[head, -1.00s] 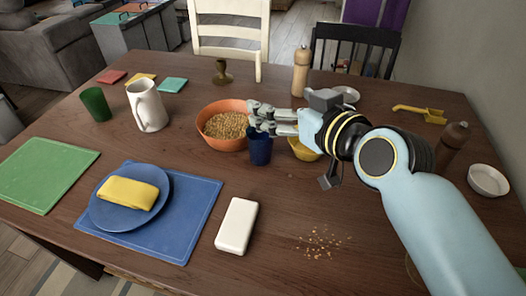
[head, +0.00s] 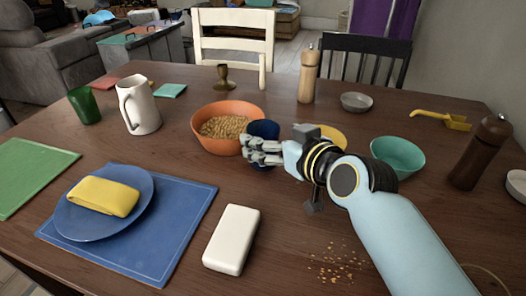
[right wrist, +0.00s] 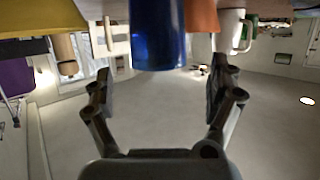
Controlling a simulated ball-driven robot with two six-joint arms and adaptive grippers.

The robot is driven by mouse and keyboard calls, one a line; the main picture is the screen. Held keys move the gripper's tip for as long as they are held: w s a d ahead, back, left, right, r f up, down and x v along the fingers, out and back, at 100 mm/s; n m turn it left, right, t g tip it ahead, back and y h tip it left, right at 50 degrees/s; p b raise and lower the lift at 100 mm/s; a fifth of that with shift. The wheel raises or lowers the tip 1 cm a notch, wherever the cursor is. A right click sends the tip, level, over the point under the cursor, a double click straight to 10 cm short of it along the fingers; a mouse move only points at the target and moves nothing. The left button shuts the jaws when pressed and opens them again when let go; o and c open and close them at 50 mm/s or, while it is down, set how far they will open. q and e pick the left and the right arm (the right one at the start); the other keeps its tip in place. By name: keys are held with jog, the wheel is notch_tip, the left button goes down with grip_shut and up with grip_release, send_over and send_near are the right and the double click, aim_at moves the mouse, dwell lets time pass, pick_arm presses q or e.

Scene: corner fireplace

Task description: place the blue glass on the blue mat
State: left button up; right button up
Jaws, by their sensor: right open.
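The blue glass (head: 265,129) stands upright on the table, right beside the orange bowl. My right gripper (head: 262,153) is open, low in front of the glass, and hides its lower part. In the right wrist view the blue glass (right wrist: 157,38) is centred between the open fingers, near their tips; I see no finger touching it. The blue mat (head: 172,238) lies at the front left. A blue plate (head: 82,228) with a folded yellow cloth (head: 103,196) sits on it, leaving its right part bare. My left gripper is not in view.
The orange bowl (head: 251,107) holds grain. A yellow bowl (head: 333,137) is partly behind my right arm, and a teal bowl (head: 398,155) is to its right. A white block (head: 232,240) lies right of the mat. A white pitcher (head: 140,106) and green glass (head: 84,106) stand behind it.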

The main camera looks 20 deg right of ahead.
aim_at(256, 126)
jog(key=x, duration=0.5)
jog(key=shift+w+r, duration=0.1)
jog(key=shift+w, duration=0.1)
jog(key=shift+d, duration=0.1)
jog(key=shift+c, duration=0.5)
jog(key=c, duration=1.7)
jog(key=shift+r, duration=0.15)
